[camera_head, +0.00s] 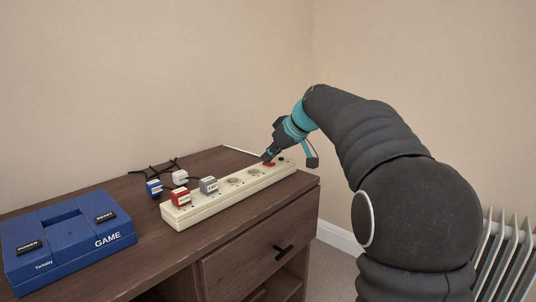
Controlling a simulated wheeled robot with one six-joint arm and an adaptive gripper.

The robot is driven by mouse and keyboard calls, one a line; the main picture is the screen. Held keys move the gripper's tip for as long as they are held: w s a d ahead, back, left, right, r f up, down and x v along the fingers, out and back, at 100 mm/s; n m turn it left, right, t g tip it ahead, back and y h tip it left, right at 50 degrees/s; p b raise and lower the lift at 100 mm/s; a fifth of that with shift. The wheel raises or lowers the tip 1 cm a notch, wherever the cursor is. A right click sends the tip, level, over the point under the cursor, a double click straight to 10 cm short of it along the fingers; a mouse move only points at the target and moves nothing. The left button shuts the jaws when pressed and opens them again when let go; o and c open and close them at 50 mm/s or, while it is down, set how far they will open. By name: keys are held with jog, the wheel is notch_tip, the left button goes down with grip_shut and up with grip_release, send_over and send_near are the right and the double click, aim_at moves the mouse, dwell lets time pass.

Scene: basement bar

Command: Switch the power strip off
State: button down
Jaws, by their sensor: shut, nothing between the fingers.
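A long cream power strip (217,202) lies on the brown wooden desk, running from the front middle towards the back right corner. A red switch (268,164) sits near its far right end. My gripper (267,157) is shut and empty, its fingertips right at the red switch, from above. I cannot tell whether they touch it. The tips partly hide the switch, and its position is not clear. A red plug (181,197) and a grey plug (208,185) sit in the strip's near left end. Several sockets between them and the switch are empty.
A blue plug (154,188) and a white plug (180,177) with black cords lie behind the strip. A blue game console (66,240) stands at the left on the desk (142,228). The wall is close behind; a radiator (507,255) stands at the right.

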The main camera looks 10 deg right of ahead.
jog(key=shift+w+a+f+p, duration=0.35)
jog(key=shift+w+a+f, duration=0.05)
jog(key=shift+w, duration=0.2)
jog(key=shift+r, duration=0.15)
jog(key=shift+r+p, duration=0.35)
jog(key=shift+r, duration=0.05)
notch_tip(320, 180, up, 4)
jog(key=shift+r+p, duration=0.1)
jog(key=shift+p, duration=0.6)
jog(key=v, duration=0.9)
jog(key=shift+w+r, duration=0.2)
jog(key=shift+r, duration=0.1)
jog(key=shift+a, duration=0.1)
